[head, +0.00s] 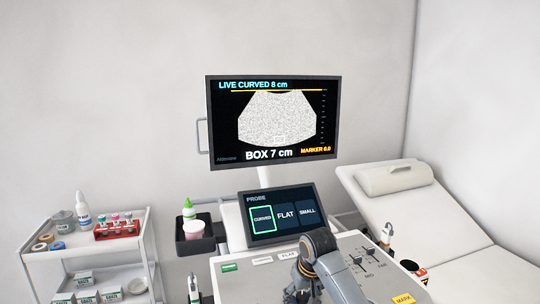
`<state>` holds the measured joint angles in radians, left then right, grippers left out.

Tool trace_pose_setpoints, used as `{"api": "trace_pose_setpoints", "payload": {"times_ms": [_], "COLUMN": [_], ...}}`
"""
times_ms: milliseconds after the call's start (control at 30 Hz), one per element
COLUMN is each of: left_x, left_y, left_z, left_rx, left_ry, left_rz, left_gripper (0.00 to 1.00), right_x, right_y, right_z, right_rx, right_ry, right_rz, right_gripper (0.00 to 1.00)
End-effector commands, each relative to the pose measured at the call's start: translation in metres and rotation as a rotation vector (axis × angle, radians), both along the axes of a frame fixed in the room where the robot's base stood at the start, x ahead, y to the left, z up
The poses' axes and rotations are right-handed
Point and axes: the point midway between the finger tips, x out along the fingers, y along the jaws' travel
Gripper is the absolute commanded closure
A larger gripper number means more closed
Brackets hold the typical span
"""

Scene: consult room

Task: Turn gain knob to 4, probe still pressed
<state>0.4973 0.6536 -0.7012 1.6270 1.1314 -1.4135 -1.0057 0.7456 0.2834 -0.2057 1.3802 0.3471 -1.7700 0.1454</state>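The ultrasound console (240,288) stands at bottom centre, with its top panel partly in view. My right gripper (298,294) hangs over the panel at the bottom edge, and its fingertips are cut off or hidden. I cannot tell whether it is open or shut, or touching anything. No gain knob can be made out; the gripper and arm cover part of the panel. No probe pressed on anything is visible. My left gripper is not in view.
The touch screen (277,239) has CURVED outlined in green. Small sliders (365,258) and a yellow MARK button (403,299) sit right of my arm. A probe-like item (387,234) stands beside the console. A cart (88,250) is left; an exam couch (437,222) is right.

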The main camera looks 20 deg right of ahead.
Motion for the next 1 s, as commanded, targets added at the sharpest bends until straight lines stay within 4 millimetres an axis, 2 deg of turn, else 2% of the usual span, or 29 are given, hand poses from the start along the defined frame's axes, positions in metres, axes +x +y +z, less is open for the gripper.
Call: {"api": "trace_pose_setpoints", "payload": {"times_ms": [500,800,833,900,933,1000], "left_x": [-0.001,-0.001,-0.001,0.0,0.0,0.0], "left_y": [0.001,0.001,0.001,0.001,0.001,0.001], "left_z": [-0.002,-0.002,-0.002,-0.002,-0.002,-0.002], "left_rx": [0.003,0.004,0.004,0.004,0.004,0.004], "left_ry": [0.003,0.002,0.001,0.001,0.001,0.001], "left_rz": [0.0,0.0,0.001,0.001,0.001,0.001], "left_gripper": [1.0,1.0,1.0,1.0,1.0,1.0], "right_x": [-0.004,-0.004,-0.005,-0.004,-0.004,-0.004], "right_y": [-0.001,-0.001,-0.001,-0.001,-0.001,-0.001], "right_z": [-0.027,-0.03,-0.03,-0.03,-0.03,-0.03], "right_rx": [0.0,0.0,0.0,0.0,0.0,0.0], "right_ry": [0.018,0.02,0.02,0.019,0.019,0.019], "right_rz": [-0.002,-0.003,-0.003,-0.003,-0.003,-0.003], "right_gripper": [0.47,0.47,0.42,0.56,0.6,0.61]}}
